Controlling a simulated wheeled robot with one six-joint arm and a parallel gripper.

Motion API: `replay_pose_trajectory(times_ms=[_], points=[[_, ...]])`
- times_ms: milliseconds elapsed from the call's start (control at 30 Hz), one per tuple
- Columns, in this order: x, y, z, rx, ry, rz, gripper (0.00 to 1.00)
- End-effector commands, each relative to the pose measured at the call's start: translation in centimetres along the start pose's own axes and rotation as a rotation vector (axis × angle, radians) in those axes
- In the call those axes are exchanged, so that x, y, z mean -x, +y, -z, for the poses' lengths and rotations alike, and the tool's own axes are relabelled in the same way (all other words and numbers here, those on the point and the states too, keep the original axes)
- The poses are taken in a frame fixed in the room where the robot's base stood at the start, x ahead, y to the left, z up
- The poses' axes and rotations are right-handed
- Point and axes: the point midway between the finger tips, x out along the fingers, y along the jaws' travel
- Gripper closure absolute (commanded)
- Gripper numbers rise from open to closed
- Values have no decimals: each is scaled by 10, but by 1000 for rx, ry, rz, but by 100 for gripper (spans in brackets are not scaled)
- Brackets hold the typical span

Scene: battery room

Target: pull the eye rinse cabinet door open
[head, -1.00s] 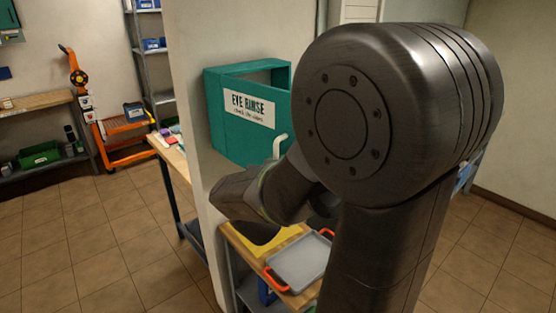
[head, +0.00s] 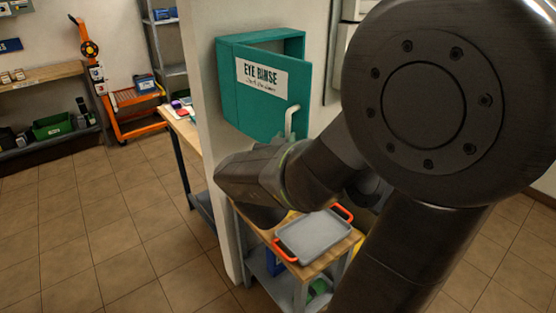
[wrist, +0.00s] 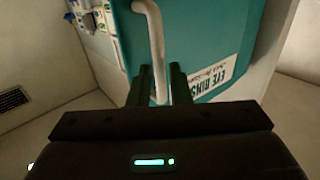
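The teal eye rinse cabinet (head: 296,44) hangs on a white wall end in the head view. Its door (head: 236,95), with a white "EYE RINSE" label, stands partly open; a gap shows along the top. The pale door handle (head: 291,119) is a bent bar near the door's right edge. In the wrist view the handle (wrist: 155,45) runs down between the two dark fingers of my gripper (wrist: 162,85), which sit close on both sides of it and look shut on it. In the head view my arm hides the fingers and the handle's lower end.
Below the cabinet, a wooden-topped stand (head: 327,252) holds a grey tray (head: 313,236) with orange handles. Left of the wall are a workbench (head: 183,131), an orange trolley (head: 134,101) and shelving. The tiled floor (head: 100,230) at front left is clear.

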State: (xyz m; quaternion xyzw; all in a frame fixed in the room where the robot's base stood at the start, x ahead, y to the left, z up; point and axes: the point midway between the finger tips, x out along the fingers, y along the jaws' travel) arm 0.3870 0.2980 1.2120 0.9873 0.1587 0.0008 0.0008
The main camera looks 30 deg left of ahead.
Motion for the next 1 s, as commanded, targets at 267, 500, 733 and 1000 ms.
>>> replay_pose_trajectory(times_ms=[267, 500, 733, 1000], points=[[54, -2, 0, -2, 2, 7, 82], [85, -2, 0, -1, 1, 6, 82], [99, -1, 0, 1, 1, 3, 82], [101, 0, 0, 1, 1, 2, 82]])
